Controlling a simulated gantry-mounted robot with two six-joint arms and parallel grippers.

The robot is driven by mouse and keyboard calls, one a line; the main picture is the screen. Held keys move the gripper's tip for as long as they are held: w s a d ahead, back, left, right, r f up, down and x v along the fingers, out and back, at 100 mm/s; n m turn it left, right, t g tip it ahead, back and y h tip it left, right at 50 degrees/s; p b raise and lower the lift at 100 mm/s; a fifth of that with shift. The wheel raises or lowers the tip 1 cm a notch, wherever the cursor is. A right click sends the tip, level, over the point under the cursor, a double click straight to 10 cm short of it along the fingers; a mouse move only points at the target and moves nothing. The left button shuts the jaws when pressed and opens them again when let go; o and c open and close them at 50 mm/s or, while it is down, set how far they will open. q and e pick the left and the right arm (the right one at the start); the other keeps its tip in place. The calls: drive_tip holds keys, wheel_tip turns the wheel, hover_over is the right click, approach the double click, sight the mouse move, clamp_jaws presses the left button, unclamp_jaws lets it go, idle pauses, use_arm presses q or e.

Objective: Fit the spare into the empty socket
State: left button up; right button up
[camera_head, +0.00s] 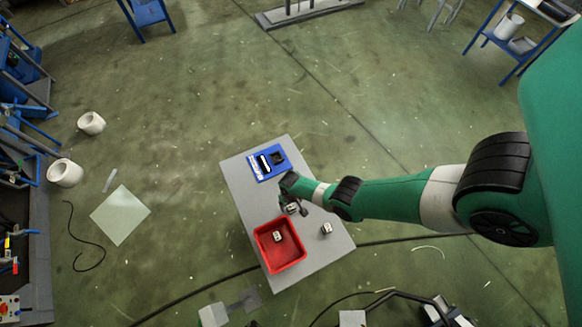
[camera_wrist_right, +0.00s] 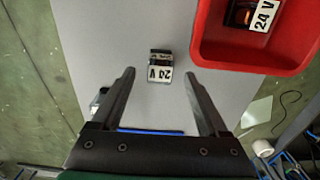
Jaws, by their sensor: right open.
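A small block with a pale label (camera_wrist_right: 160,73) stands on the table just outside the red bin's near corner; its upside-down label is hard to read. The same block (camera_head: 292,209) shows beneath my right gripper (camera_head: 303,207) in the head view. My right gripper (camera_wrist_right: 158,78) is open, its fingers either side of the block's line, with nothing gripped. A second block (camera_head: 326,228) stands right of the bin. Another block (camera_head: 277,237), labelled 24 V (camera_wrist_right: 263,16), lies in the bin. A blue base (camera_head: 270,163) at the table's far end has a dark, socket-like area. My left gripper is out of view.
The red bin (camera_head: 262,250) has raised walls and stands beside the gripper; it also shows in the wrist view (camera_wrist_right: 215,55). Floor surrounds the table.

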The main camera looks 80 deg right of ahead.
sight(291, 207)
wheel_tip(291, 207, down, 5)
drive_tip(key=b, duration=0.4)
drive_tip(key=shift+f+b, duration=0.15)
drive_tip(key=shift+b, duration=0.2)
drive_tip(key=shift+r, duration=0.2)
drive_tip(key=shift+c, duration=0.3)
clamp_jaws()
